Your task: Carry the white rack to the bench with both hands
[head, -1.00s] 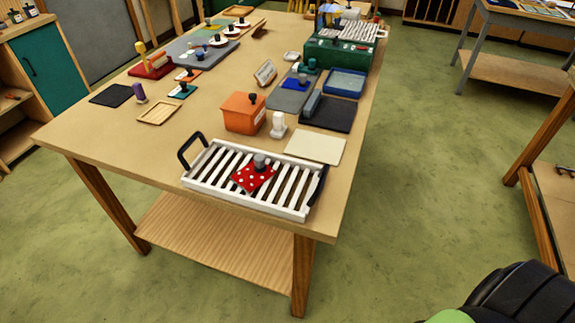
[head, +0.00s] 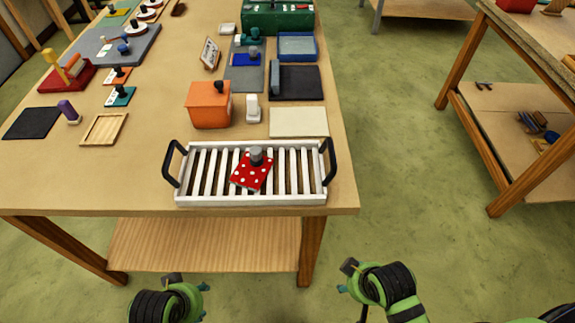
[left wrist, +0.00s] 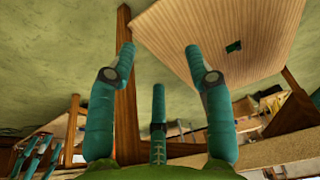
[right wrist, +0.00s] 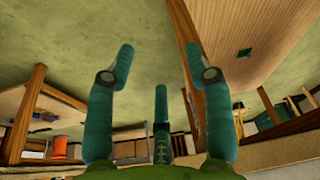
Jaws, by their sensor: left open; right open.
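The white slatted rack (head: 250,201) lies flat near the front edge of the wooden table. It has a black handle at each end, the left one (head: 172,164) and the right one (head: 330,160). A red piece with white dots and a grey knob (head: 251,174) rests on its slats. My left gripper (left wrist: 160,58) is open and empty; in the head view it is low at the bottom edge, below and in front of the table. My right gripper (right wrist: 158,58) is also open and empty, low in front of the table. Neither touches the rack.
Behind the rack are an orange box (head: 208,108), a small white block (head: 253,108) and a cream board (head: 298,122). A wooden bench with a lower shelf (head: 515,125) stands at the right. Green floor (head: 405,130) lies clear between table and bench.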

